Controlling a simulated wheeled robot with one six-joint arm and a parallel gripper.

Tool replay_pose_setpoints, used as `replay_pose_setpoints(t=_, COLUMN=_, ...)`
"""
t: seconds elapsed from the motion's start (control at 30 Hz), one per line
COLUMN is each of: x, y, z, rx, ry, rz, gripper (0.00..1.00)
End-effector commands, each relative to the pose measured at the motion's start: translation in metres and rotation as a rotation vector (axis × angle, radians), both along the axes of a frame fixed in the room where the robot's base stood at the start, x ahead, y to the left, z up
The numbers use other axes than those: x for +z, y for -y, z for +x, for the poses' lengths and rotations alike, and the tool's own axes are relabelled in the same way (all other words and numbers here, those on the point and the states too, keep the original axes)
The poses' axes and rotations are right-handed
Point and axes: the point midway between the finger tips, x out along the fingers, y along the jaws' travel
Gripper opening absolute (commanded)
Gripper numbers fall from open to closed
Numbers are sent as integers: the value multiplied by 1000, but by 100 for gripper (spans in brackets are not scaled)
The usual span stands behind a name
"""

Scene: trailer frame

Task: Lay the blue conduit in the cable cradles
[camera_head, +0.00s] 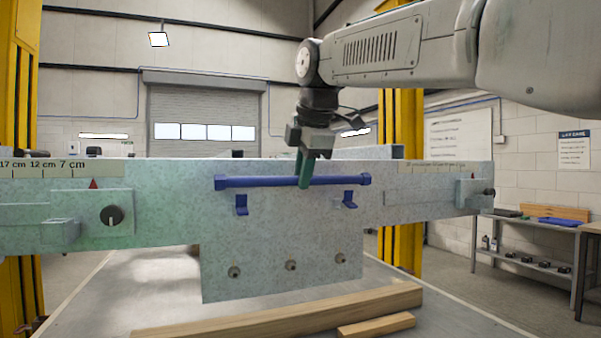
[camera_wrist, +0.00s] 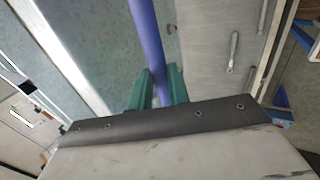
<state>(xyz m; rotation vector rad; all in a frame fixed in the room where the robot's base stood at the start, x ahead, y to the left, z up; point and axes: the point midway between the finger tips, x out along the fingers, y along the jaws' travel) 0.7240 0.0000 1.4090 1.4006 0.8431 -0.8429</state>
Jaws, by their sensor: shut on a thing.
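The blue conduit (camera_head: 262,182) is a long rod with thicker ends, held level in front of the grey metal beam in the head view. My gripper (camera_head: 305,172) is shut on it, a little right of its middle, with green fingers. In the wrist view the conduit (camera_wrist: 148,45) runs up from between the green fingers (camera_wrist: 158,90). Two blue cable cradles, the left one (camera_head: 241,205) and the right one (camera_head: 349,200), stick out from the beam's face below the conduit. A gap shows between the conduit and both cradles in the head view. Its depth relative to them is unclear.
The speckled grey beam (camera_head: 160,185) spans the view, with a lower plate (camera_head: 270,265) bearing several bolts. A black knob (camera_head: 111,215) sits at left. Wooden planks (camera_head: 290,315) lie on the table below. Yellow posts (camera_head: 400,120) stand behind. A shelf with items (camera_head: 535,240) is at right.

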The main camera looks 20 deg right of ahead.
Motion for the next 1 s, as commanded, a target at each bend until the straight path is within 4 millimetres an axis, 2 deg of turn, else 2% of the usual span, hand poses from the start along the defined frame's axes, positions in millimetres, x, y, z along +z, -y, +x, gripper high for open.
replay_pose_setpoints(t=0.57, x=-10, y=1, z=56, rx=-2, ry=-2, rz=0, gripper=0)
replay_pose_setpoints(t=1.0, x=-47, y=0, z=54, rx=-1, ry=-2, rz=0, gripper=0)
